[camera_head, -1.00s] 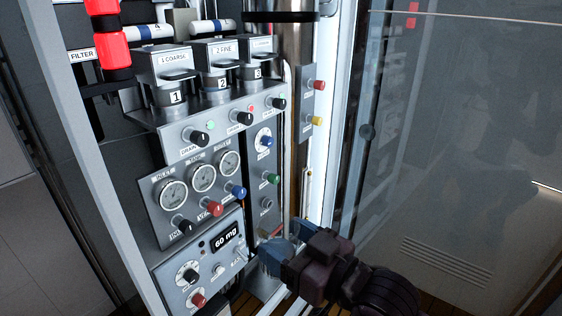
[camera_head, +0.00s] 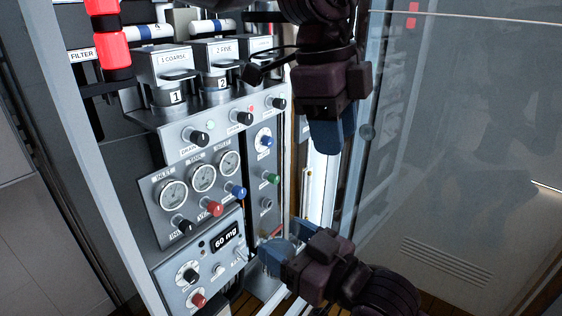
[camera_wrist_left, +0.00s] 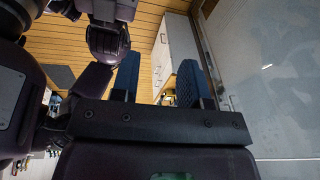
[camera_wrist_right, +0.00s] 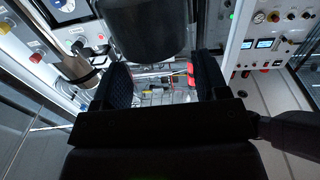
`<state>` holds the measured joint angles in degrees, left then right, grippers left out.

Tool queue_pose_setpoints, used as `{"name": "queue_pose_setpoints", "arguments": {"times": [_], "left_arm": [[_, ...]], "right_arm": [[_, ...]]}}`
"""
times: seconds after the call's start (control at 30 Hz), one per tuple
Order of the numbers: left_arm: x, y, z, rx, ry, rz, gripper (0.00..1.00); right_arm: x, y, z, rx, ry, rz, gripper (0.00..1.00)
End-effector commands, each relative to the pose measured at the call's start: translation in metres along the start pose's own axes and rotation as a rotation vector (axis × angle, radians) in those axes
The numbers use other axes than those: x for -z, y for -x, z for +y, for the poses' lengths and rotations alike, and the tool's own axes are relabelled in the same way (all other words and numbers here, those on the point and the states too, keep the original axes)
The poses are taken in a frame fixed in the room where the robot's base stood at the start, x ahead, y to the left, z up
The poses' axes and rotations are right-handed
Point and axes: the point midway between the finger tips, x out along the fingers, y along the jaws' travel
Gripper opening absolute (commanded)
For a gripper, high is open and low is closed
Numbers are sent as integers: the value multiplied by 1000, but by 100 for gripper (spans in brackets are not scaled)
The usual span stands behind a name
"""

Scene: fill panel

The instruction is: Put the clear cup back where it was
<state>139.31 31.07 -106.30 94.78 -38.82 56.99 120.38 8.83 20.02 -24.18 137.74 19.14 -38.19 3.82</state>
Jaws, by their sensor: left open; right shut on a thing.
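My right gripper (camera_head: 276,254) is low in front of the panel's bottom right part, beside the 60 mg display. In the right wrist view its fingers (camera_wrist_right: 160,85) are spread around a see-through thing, which looks like the clear cup (camera_wrist_right: 155,97); its outline is faint. The cup cannot be made out in the head view, where the gripper covers that spot. My left gripper (camera_head: 333,138) hangs from the top of the head view, fingers down, right of the panel. In the left wrist view its fingers (camera_wrist_left: 158,82) are apart with nothing between them.
The panel has gauges (camera_head: 202,178), knobs and a 60 mg display (camera_head: 225,237). Filter canisters (camera_head: 166,65) stand on a shelf above. A glass pane (camera_head: 465,130) closes off the right side. A white cabinet (camera_wrist_left: 178,45) shows in the left wrist view.

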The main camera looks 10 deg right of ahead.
Motion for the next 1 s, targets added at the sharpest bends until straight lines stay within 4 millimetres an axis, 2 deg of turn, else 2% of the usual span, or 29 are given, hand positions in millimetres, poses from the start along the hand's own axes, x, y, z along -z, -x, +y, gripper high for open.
{"name": "queue_pose_setpoints", "arguments": {"times": [0.1,0.2,0.33,0.57,1.0], "left_arm": [[-33,-23,12,-58,189,-76,41],[-54,-34,21,-87,311,-127,41],[-71,-42,28,-107,411,-168,41],[-79,-56,33,-116,453,-185,41],[-89,-122,43,-116,449,-183,41]], "right_arm": [[0,0,0,0,0,1,40],[0,0,0,0,0,1,40],[0,0,0,0,0,1,40],[0,0,0,0,0,1,40],[0,0,0,0,0,0,40]]}}
